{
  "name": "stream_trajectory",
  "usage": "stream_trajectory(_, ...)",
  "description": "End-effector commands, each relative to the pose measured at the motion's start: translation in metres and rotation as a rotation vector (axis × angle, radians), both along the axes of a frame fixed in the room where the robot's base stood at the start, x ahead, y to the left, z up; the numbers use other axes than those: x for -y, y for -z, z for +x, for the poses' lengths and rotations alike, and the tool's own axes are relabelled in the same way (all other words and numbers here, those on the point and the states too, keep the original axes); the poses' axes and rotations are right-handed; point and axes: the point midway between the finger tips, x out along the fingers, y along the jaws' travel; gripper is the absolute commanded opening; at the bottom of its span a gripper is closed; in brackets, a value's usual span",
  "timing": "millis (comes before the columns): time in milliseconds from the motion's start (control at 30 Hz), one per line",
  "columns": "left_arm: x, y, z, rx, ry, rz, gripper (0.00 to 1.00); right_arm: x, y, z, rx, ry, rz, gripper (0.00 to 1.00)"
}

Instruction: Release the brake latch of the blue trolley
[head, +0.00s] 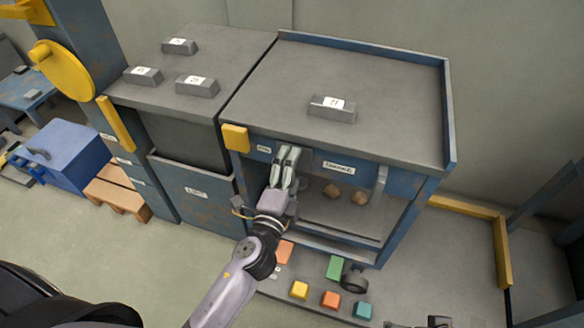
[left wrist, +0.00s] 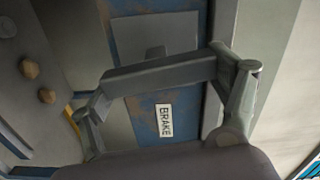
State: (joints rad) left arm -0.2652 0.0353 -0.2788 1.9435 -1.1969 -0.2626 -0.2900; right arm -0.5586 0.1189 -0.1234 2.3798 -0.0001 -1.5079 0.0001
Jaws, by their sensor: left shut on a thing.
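The blue trolley (head: 447,110) has a grey top and a rusty blue front. Its brake latch (left wrist: 160,74) shows in the left wrist view as a grey bar in front of the blue panel, beside a white BRAKE label (left wrist: 164,121). My left gripper (head: 289,168) is at the trolley's front, below the top's front edge; it hides most of the latch in the head view. In the left wrist view its fingers (left wrist: 158,80) are at the two ends of the bar, shut on it.
A grey ingot (head: 333,108) lies on the trolley top. A grey cabinet (head: 185,185) with several ingots on top stands close at left. Colored blocks (head: 299,289) lie low in front. A yellow floor rail (head: 466,206) is at right; open floor is at lower left.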

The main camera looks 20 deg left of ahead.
Motion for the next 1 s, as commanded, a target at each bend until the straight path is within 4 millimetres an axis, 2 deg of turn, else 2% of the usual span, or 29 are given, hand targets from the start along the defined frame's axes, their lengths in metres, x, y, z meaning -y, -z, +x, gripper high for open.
stream_trajectory(300, 0.0000, 0.0018, 0.0000, 0.003, 0.000, 0.128, 0.55, -0.0017, 0.0057, 0.0001, -0.006, 0.002, 0.004, 1.00)
stream_trajectory(867, 0.0001, 0.0025, 0.0000, 0.004, 0.000, 0.157, 0.55, -0.0020, 0.0067, -0.0017, -0.009, 0.000, 0.005, 1.00)
stream_trajectory(900, 0.0001, 0.0025, -0.0001, 0.004, 0.000, 0.157, 0.85, -0.0021, 0.0066, -0.0017, -0.009, 0.000, 0.005, 1.00)
stream_trajectory(1000, 0.0001, 0.0024, -0.0001, 0.004, 0.000, 0.156, 0.91, -0.0018, 0.0064, -0.0018, -0.009, 0.000, 0.004, 1.00)
